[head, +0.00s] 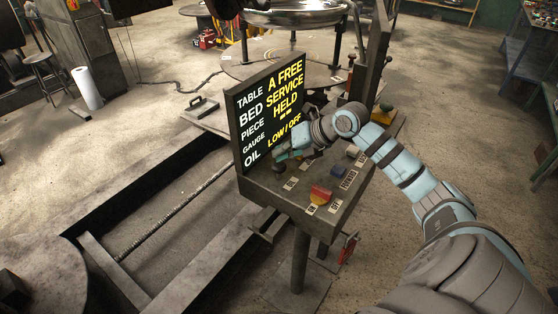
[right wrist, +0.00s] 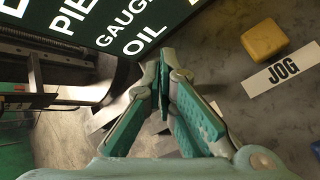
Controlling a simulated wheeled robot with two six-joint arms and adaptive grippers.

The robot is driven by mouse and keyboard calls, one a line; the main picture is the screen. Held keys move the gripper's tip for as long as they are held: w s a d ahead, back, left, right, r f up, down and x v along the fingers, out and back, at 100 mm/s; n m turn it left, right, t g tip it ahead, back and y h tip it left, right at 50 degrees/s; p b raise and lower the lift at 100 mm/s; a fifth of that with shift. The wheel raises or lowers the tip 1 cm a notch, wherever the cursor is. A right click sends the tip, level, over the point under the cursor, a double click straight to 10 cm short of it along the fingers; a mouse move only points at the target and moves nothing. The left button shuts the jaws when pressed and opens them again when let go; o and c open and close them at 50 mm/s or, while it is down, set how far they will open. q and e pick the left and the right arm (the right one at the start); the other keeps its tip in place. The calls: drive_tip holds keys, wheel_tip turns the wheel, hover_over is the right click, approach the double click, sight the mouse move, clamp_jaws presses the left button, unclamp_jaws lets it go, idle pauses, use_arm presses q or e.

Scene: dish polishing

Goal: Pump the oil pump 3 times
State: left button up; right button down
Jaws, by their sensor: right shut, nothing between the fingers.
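The control console (head: 318,215) stands in the middle of the head view. Its black display (head: 270,105) reads OIL beside LOW/OFF. My right gripper (head: 281,160) is low over the console's left end, close to the display. A dark knob-like piece (head: 279,169) shows just below its fingers; I cannot tell whether this is the oil pump or whether they touch. In the right wrist view the teal fingers (right wrist: 166,62) come together at the tips with nothing held, below the word OIL on the display (right wrist: 120,25). The fingers hide what lies beneath them. My left gripper is not in view.
A yellow button (right wrist: 264,40) and a JOG label (right wrist: 284,70) lie right of the fingers. The display rises close behind the gripper.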

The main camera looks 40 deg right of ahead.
wheel_tip(320, 180, up, 6)
drive_tip(key=p, duration=0.4)
drive_tip(key=shift+r+p, duration=0.1)
drive_tip(key=shift+p, duration=0.3)
drive_tip(key=shift+f, duration=0.2)
drive_tip(key=shift+a, duration=0.1)
idle(1.2)
